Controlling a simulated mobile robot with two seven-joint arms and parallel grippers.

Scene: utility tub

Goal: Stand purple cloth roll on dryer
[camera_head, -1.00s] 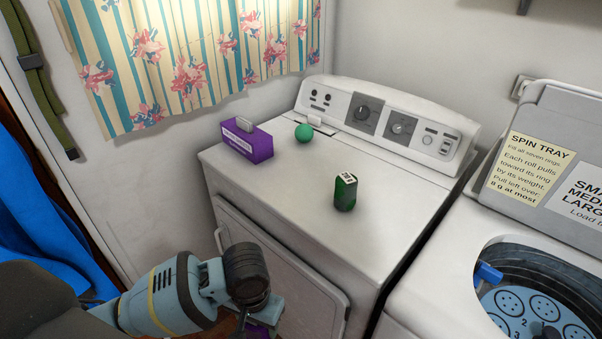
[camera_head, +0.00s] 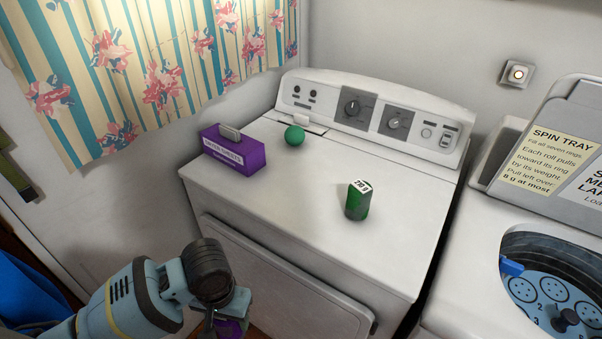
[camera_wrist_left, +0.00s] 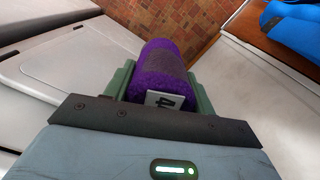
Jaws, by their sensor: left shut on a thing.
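The purple cloth roll (camera_wrist_left: 162,72) is held between the green fingers of my left gripper (camera_wrist_left: 160,85) in the left wrist view, with a white label on its near end. In the head view only a bit of the purple roll (camera_head: 230,328) shows below my left gripper (camera_head: 222,326), at the bottom edge. The gripper is in front of the white dryer (camera_head: 300,188), low and to the left, below its top. My right gripper is not in view.
On the dryer top stand a purple box (camera_head: 233,152) at the back left, a green ball (camera_head: 294,135) behind it, and a green labelled roll (camera_head: 357,200) at the right. The front left of the top is clear. An open washer (camera_head: 480,300) stands at the right.

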